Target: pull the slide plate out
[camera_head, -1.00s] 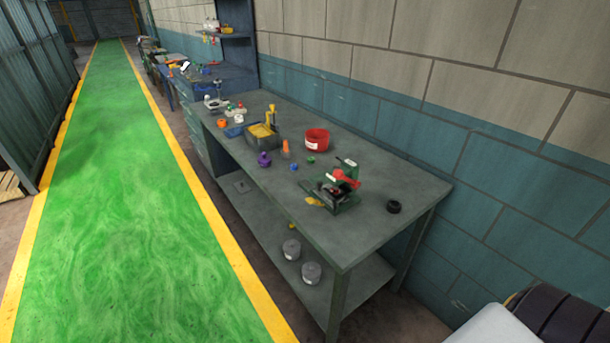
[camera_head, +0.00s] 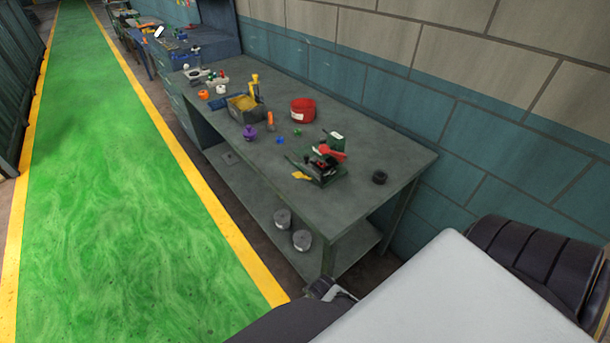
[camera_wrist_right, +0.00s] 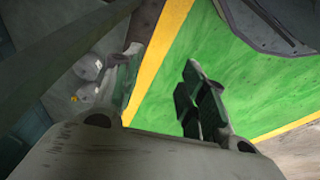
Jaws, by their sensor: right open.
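A small green and black device (camera_head: 325,168) with a red part (camera_head: 331,152) stands on the near half of the workbench. A yellow piece (camera_head: 300,175) shows at its left side. I cannot make out which part is the slide plate at this size. My right arm covers the lower right of the head view, well in front of the bench. In the right wrist view my right gripper (camera_wrist_right: 165,88) is open with nothing between its fingers, above the floor beside the bench. My left gripper is not in view.
The grey workbench (camera_head: 395,150) also holds a red tub (camera_head: 303,110), a yellow-filled bin (camera_head: 245,106), a purple piece (camera_head: 249,132) and a black ring (camera_head: 379,177). Two grey cans (camera_head: 301,240) stand on the lower shelf. The green walkway (camera_head: 110,200) is clear.

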